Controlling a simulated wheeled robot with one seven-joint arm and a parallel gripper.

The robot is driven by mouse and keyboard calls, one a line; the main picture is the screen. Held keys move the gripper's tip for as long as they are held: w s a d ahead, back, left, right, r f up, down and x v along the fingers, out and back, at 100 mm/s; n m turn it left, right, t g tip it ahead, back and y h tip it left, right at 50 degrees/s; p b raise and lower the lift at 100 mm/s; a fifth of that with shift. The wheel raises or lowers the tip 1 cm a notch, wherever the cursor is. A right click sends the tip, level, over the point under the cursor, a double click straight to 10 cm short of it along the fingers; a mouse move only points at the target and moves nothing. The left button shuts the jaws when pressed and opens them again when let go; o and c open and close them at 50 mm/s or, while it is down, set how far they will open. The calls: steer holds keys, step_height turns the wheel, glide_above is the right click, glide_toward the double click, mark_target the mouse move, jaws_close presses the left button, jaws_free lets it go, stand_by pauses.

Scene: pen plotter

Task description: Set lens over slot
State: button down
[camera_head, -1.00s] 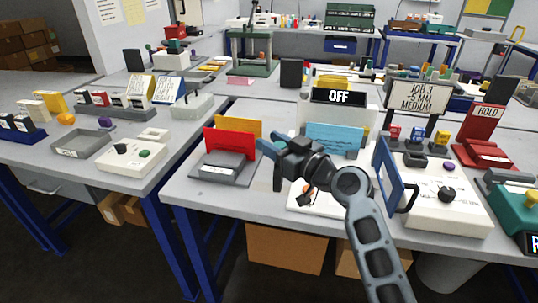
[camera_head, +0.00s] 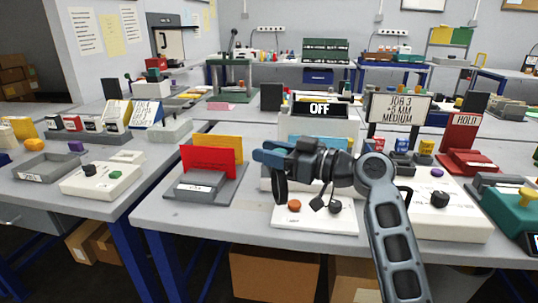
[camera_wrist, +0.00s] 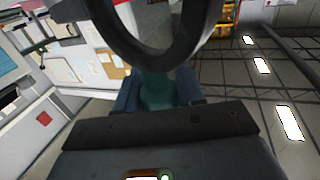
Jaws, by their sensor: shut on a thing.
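The lens shows in the wrist view as a large black ring (camera_wrist: 160,50) with a teal handle (camera_wrist: 158,90) between the jaws. My gripper (camera_head: 268,157) is shut on this handle. In the head view the dark ring (camera_head: 280,190) hangs edge-on below the gripper, above the bench and in front of the white unit with the OFF display (camera_head: 320,109). I cannot make out the slot; my gripper and arm hide part of that unit and the area to its right.
A red card (camera_head: 210,162) and a yellow card (camera_head: 222,142) stand in a grey holder left of my gripper. A white panel with an orange button (camera_head: 294,206) lies below. A white box with a black knob (camera_head: 440,199) stands at right.

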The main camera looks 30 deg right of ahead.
steer(key=c, duration=0.8)
jaws_free()
steer(key=s+d+r, duration=0.2)
steer(key=d+r, duration=0.1)
steer(key=s+d+r, duration=0.2)
steer(key=d+r, duration=0.1)
steer(key=r, duration=0.1)
steer(key=s+d+r, duration=0.2)
steer(key=d+r, duration=0.1)
steer(key=r, duration=0.1)
steer(key=shift+s+d, duration=0.15)
steer(key=shift+d, duration=0.25)
